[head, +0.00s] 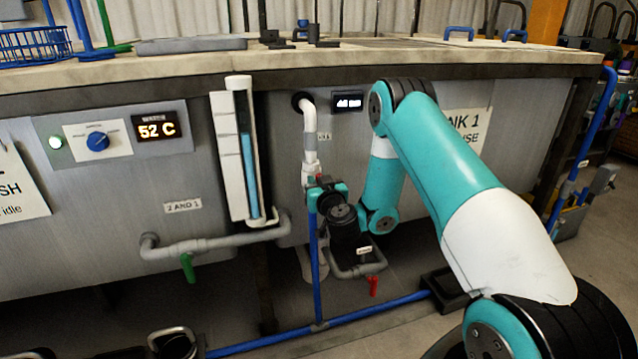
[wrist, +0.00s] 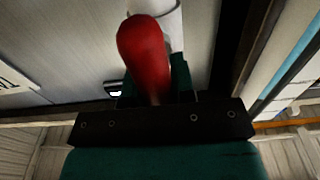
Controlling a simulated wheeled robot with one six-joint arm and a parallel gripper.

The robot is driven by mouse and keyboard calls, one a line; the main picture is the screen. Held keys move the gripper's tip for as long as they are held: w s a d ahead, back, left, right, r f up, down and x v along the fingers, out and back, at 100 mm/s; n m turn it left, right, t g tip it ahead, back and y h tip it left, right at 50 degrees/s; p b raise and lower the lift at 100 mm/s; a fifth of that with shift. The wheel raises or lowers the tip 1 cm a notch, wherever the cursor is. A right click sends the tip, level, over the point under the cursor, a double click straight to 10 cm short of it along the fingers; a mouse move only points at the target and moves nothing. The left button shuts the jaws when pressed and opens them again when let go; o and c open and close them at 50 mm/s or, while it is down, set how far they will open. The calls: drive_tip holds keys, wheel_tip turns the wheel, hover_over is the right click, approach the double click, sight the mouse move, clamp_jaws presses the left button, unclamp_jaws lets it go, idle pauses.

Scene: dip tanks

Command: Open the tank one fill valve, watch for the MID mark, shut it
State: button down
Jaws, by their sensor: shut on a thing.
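My gripper (head: 320,190) is at the white fill pipe (head: 310,130) on the front of tank one. It is shut on the red valve handle (wrist: 145,55), which stands up between the jaws (wrist: 160,120) in the wrist view. In the head view the gripper mostly hides the handle; only a bit of red shows. I cannot tell whether the valve is open. The upright sight tube (head: 246,150) left of the pipe holds a blue column, its top below the tube's upper end. No MID mark is readable. A small lit display (head: 347,101) right of the pipe is too small to read surely.
A lower pipe with a green handle (head: 187,267) is at left, and a red-handled drain valve (head: 373,285) hangs below my gripper. A blue pipe (head: 370,310) runs along the floor. A panel (head: 155,131) reads 52 C. A sign (head: 467,132) is partly behind my arm.

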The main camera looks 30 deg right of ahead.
drive_tip(key=m, duration=0.4)
drive_tip(key=shift+s+d+m+b, duration=0.1)
drive_tip(key=shift+d+m+b, duration=0.2)
drive_tip(key=shift+s+d+f+m+b, duration=0.1)
drive_tip(key=shift+d+f+m+b, duration=0.2)
drive_tip(key=shift+m, duration=1.95)
drive_tip(key=shift+d+f+m+b, duration=0.15)
drive_tip(key=shift+m+b, duration=0.25)
drive_tip(key=shift+m, duration=1.8)
drive_tip(key=shift+s+d+f+m+b, duration=0.1)
drive_tip(key=shift+d+f+m+b, duration=0.2)
drive_tip(key=shift+m, duration=1.95)
drive_tip(key=shift+a, duration=0.15)
drive_tip(key=c, duration=1)
unclamp_jaws()
drive_tip(key=shift+o, duration=0.2)
drive_tip(key=shift+a, duration=0.1)
